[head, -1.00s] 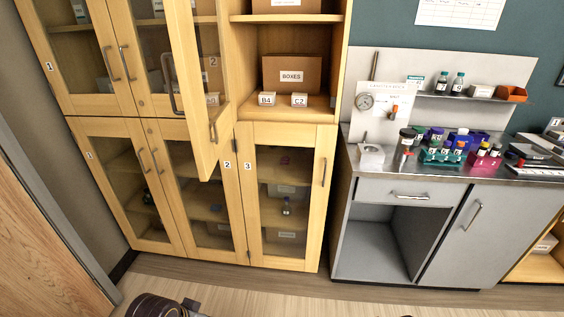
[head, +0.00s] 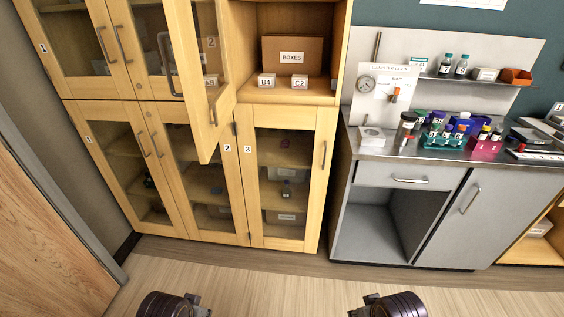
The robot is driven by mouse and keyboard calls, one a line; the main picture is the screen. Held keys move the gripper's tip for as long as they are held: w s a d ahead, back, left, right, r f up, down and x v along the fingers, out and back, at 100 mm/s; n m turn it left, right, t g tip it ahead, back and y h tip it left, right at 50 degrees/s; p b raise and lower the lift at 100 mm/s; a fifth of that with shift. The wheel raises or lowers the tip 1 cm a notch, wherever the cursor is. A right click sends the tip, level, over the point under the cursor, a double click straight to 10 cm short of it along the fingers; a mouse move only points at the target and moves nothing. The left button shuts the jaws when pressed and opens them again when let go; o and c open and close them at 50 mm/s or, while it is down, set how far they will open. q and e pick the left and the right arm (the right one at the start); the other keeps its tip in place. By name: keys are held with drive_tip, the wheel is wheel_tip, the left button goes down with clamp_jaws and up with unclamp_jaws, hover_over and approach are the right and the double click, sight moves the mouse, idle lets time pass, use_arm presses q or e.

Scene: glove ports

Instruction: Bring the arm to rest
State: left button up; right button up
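Only dark, rounded parts of my two arms show in the head view, at the bottom edge left of centre and right of centre. Both are over the floor and apart from the furniture. My gripper fingers are out of the picture, so what they hold is hidden.
An upper glass door (head: 205,75) of the wooden cabinet stands open, jutting outward. The lower doors are shut. A box marked BOXES (head: 291,57) stands in an open shelf. The grey bench (head: 350,165) carries vials and racks. The floor (head: 265,285) in front is clear.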

use_arm(q)
wheel_tip(320, 180, down, 26)
drive_tip(key=s+a+g+p, duration=0.1)
drive_tip(key=s+a+p, duration=0.1)
drive_tip(key=s+p, duration=0.15)
use_arm(e)
wheel_tip(320, 180, down, 26)
drive_tip(key=s+d+g, duration=0.1)
drive_tip(key=s+d, duration=0.1)
drive_tip(key=s, duration=0.1)
use_arm(q)
drive_tip(key=s+a+f+p, duration=0.2)
drive_tip(key=s+a+f, duration=0.2)
drive_tip(key=s+f, duration=0.4)
drive_tip(key=s+a+f+g+y+p, duration=0.1)
drive_tip(key=s+a+f, duration=0.3)
drive_tip(key=s+f, duration=0.4)
drive_tip(key=shift+s+a+f+m+p, duration=0.2)
drive_tip(key=shift+s+m+p, duration=0.15)
drive_tip(key=shift+s, duration=1.5)
use_arm(e)
drive_tip(key=s+d+f, duration=0.4)
drive_tip(key=s+f, duration=0.4)
drive_tip(key=s, duration=0.2)
drive_tip(key=s+d+f+g+h, duration=0.1)
drive_tip(key=s+d+f, duration=0.3)
drive_tip(key=s+f, duration=0.4)
drive_tip(key=shift+s+d+f+n, duration=0.2)
drive_tip(key=shift+s+n, duration=0.1)
drive_tip(key=shift+s, duration=0.8)
